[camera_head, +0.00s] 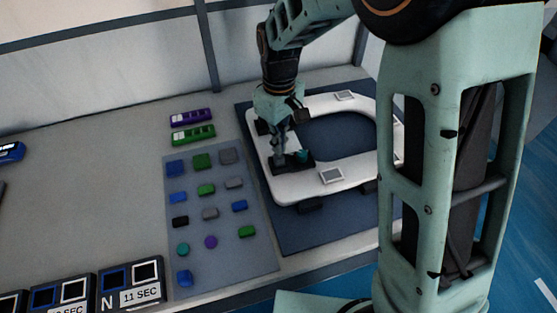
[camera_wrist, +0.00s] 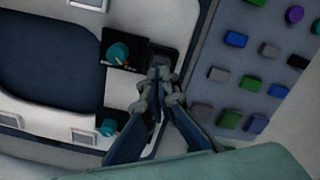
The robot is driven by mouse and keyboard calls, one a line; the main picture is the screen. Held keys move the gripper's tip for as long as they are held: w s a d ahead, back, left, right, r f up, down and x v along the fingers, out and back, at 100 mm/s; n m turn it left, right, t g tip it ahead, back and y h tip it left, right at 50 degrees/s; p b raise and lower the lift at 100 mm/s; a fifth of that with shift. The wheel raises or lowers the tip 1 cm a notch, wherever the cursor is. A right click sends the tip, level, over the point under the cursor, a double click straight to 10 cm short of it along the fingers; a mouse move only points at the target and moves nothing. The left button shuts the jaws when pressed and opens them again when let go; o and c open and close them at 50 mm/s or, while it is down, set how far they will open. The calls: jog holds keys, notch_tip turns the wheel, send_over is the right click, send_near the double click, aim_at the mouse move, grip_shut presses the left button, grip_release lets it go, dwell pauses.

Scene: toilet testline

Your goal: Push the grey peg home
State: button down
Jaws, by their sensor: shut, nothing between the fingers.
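My gripper (camera_head: 279,154) is shut and points down at a black fixture (camera_head: 296,168) on the near left part of the white toilet-seat-shaped ring (camera_head: 290,188). In the wrist view its closed fingertips (camera_wrist: 160,74) are at the edge of a dark socket with a greyish top (camera_wrist: 163,57), which looks like the grey peg. The fingers partly cover it, so I cannot tell how deep it sits or whether they touch it. A teal knob (camera_wrist: 118,52) stands in the black holder beside it; the knob also shows in the head view (camera_head: 303,155).
Left of the ring, a grey mat (camera_head: 220,250) carries several blue, green, grey and purple blocks. A second teal knob (camera_wrist: 107,127) shows low in the wrist view. Purple (camera_head: 190,117) and green (camera_head: 193,135) strips lie behind the mat.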

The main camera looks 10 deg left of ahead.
jog(key=shift+f+b, duration=0.65)
jog(key=shift+f, duration=0.35)
dwell(0.3)
jog(key=shift+r, duration=0.1)
dwell(0.3)
notch_tip(320, 180, up, 8)
jog(key=p, duration=0.6)
dwell(0.7)
